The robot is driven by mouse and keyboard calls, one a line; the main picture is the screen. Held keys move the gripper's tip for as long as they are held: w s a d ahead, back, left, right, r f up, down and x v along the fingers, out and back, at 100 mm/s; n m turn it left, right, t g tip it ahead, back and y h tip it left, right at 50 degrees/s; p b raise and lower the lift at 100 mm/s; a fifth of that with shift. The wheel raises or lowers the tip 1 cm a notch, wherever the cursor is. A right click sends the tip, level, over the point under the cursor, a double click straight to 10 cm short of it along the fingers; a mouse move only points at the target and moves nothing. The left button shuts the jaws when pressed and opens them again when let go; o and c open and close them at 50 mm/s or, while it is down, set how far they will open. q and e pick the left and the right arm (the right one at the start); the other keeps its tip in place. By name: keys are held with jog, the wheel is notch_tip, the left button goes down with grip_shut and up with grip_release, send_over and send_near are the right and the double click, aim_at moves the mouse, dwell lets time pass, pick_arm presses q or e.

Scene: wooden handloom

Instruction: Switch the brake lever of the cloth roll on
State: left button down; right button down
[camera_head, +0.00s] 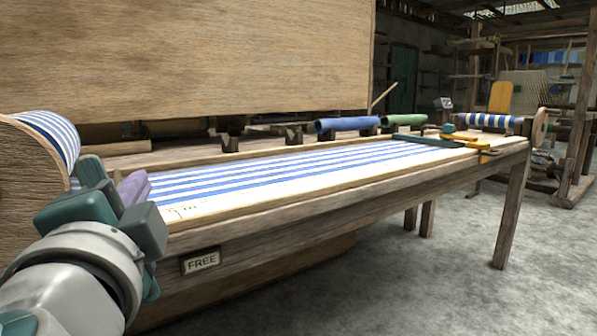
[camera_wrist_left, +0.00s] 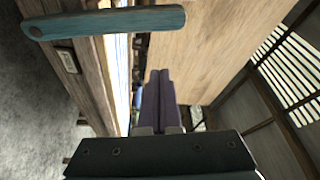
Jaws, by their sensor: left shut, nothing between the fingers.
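The cloth roll (camera_head: 55,137) is at the left edge of the head view, with blue-and-white striped cloth behind a wooden end disc (camera_head: 25,165). In the left wrist view a teal bar with a hole near one end, apparently the brake lever (camera_wrist_left: 110,22), crosses the top left. I cannot clearly pick it out from my teal arm parts in the head view. My left gripper (camera_head: 132,187) is beside the cloth roll, over the near end of the loom. Its purple fingers (camera_wrist_left: 160,98) are shut and empty, apart from the bar. My right gripper is not in view.
A plate reading FREE (camera_head: 201,261) is on the loom's front rail (camera_head: 330,213). Striped cloth (camera_head: 300,168) stretches along the frame. A large wooden panel (camera_head: 200,60) stands behind. Blue (camera_head: 347,124) and green (camera_head: 405,119) rolls lie farther back. The floor at right is open.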

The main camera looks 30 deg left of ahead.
pick_arm(q)
jog(key=v, duration=0.4)
jog(key=shift+s, duration=0.1)
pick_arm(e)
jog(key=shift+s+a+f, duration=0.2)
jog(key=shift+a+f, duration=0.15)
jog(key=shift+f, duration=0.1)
